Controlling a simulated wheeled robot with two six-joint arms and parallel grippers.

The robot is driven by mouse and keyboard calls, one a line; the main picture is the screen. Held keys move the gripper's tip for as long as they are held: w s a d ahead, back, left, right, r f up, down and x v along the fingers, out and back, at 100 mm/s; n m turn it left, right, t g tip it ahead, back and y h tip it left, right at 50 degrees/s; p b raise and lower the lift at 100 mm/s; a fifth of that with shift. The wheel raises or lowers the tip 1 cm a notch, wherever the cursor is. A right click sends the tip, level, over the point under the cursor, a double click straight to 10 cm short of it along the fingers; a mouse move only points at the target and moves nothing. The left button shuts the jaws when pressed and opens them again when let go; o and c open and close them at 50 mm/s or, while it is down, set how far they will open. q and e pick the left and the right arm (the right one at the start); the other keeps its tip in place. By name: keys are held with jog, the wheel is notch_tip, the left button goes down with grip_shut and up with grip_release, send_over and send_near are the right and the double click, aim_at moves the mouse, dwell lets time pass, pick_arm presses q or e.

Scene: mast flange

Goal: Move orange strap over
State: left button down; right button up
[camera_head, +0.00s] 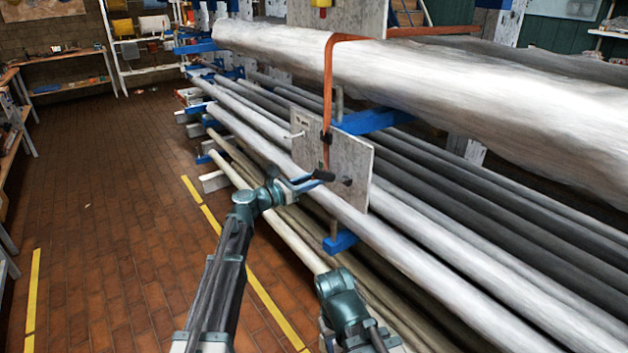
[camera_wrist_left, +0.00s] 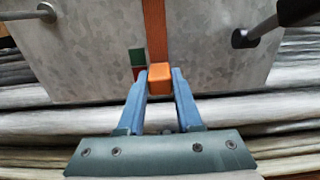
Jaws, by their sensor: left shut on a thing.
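The orange strap (camera_head: 327,90) runs along the top of the big pale mast, bends over its near side and hangs down in front of a grey metal plate (camera_head: 358,182). A small black piece sits on the strap near the plate's top edge. In the left wrist view the strap (camera_wrist_left: 154,30) ends in an orange block (camera_wrist_left: 186,104) over the plate (camera_wrist_left: 95,60). My left gripper (camera_head: 303,182) is at the plate's lower left; in its wrist view the blue fingers (camera_wrist_left: 160,84) are shut on the orange end. My right gripper is not seen.
The wrapped mast (camera_head: 450,75) lies above several long grey poles (camera_head: 440,235) on blue rack arms (camera_head: 341,242). Pegs stick out of the plate, including a dark-tipped one (camera_wrist_left: 245,37) right of the strap and a grey one (camera_wrist_left: 45,12) left. The brick floor (camera_head: 110,220) at left is clear.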

pick_arm(q)
jog(key=shift+r, duration=0.1)
notch_tip(320, 180, up, 2)
jog(key=shift+r+p, duration=0.1)
jog(key=shift+p, duration=1.1)
jog(key=c, duration=0.6)
grip_release()
jog(key=shift+o, duration=0.2)
jog(key=v, duration=1.3)
jog(key=shift+s+a, duration=0.25)
jog(key=shift+a, duration=0.1)
